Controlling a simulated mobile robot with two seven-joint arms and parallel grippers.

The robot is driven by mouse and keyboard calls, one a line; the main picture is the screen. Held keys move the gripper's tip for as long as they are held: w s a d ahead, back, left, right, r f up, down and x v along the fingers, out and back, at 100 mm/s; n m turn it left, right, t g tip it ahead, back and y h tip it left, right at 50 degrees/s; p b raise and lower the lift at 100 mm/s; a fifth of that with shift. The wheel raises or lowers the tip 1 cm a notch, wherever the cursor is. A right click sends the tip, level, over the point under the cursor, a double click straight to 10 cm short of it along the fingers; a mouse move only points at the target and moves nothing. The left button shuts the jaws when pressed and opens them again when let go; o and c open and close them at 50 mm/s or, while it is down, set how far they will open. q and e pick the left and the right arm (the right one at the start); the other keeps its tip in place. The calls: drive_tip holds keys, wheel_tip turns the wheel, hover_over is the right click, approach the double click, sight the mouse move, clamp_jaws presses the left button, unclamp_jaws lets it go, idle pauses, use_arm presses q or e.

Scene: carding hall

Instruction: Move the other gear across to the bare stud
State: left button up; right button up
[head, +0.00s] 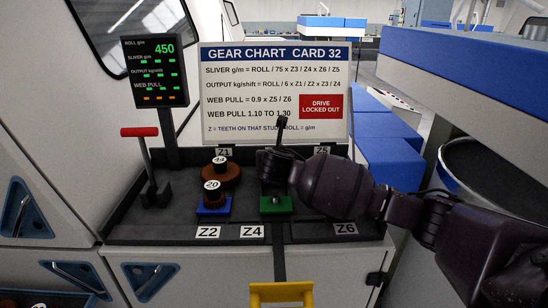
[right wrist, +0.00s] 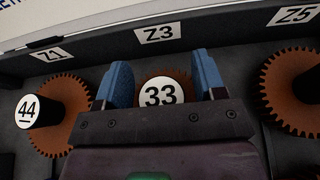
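In the right wrist view, a brown toothed gear with a white cap marked 33 (right wrist: 161,94) sits below the Z3 label. My right gripper (right wrist: 161,65) has its two blue fingers spread on either side of that cap, with a small gap at each side. In the head view, my right arm hides the Z3 gear. A bare stud (head: 276,201) stands on a green block behind the Z4 label. A brown gear marked 44 (right wrist: 60,115) is at Z1, and another brown gear (right wrist: 292,85) is at Z5. A gear marked 20 (head: 212,192) stands on a blue block at Z2. My left gripper is out of view.
The gear chart card (head: 274,95) stands upright behind the studs. A red-handled lever (head: 145,160) and a display (head: 154,70) stand at left. My right arm covers most of the Z6 place. A yellow handle-like part (head: 281,292) is at the front.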

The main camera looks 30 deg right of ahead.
drive_tip(key=shift+o, duration=0.5)
drive_tip(key=v, duration=1)
drive_tip(key=shift+s+a+r+b, duration=0.15)
drive_tip(key=shift+s+r+b, duration=0.05)
drive_tip(key=shift+s+b, duration=0.2)
